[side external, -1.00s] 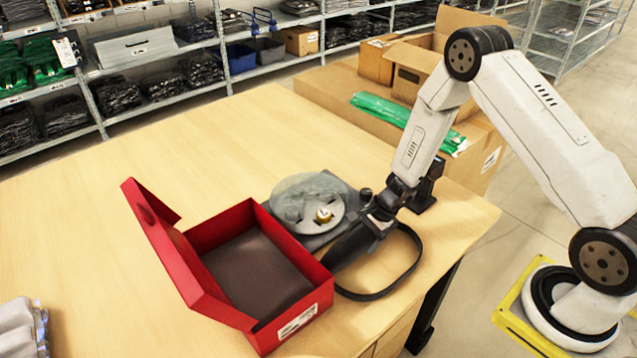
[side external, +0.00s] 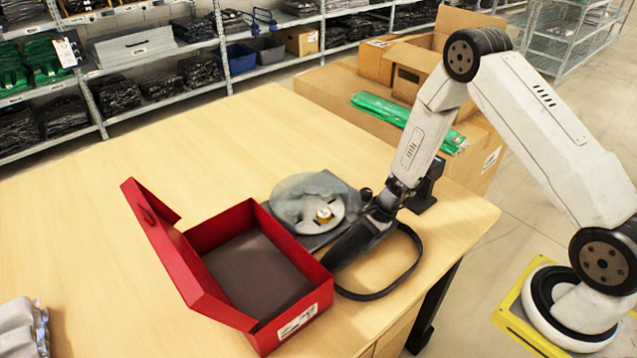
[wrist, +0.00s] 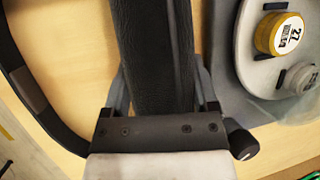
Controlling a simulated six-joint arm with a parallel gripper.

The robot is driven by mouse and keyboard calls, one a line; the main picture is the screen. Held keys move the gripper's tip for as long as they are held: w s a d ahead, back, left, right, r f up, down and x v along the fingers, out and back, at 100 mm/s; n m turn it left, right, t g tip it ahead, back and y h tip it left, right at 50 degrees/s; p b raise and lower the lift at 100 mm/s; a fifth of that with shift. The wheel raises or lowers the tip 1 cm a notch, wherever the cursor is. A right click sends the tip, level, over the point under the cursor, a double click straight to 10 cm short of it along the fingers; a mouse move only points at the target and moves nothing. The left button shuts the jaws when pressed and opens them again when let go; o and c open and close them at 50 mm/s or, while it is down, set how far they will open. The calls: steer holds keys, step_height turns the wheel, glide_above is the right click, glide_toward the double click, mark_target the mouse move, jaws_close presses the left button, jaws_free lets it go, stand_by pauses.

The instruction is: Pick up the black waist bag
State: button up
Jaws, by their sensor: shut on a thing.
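The black waist bag (side external: 350,244) lies on the wooden table between the red box and the table's right edge, its strap looping out to the right. In the wrist view the bag (wrist: 157,55) runs lengthwise between the two fingers. My gripper (side external: 380,213) reaches down onto the bag and is shut on it, with one finger on each side in the wrist view (wrist: 160,90). The strap (wrist: 38,100) curves along the left of the wrist view. The bag appears to be at table height; I cannot tell whether it touches the table.
An open red box (side external: 312,285) with a dark inside stands just left of the bag. Behind the bag is a grey scale (side external: 330,232) with a clear bag and weights on it. A black device (side external: 428,185) stands near my gripper.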

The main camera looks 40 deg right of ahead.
steer(key=shift+r, duration=0.15)
steer(key=shift+r, duration=0.75)
steer(key=s+r, duration=1.1)
steer(key=s, duration=0.3)
steer(key=shift+a, duration=0.3)
steer(key=shift+w+r, duration=0.1)
steer(key=w+a+r+n+g+h, duration=0.1)
steer(key=w+r+n+g, duration=0.5)
steer(key=w+n, duration=0.5)
steer(key=n+g, duration=0.1)
steer(key=n, duration=0.5)
steer(key=shift+a+r+h, duration=0.3)
steer(key=shift+r+h, duration=0.1)
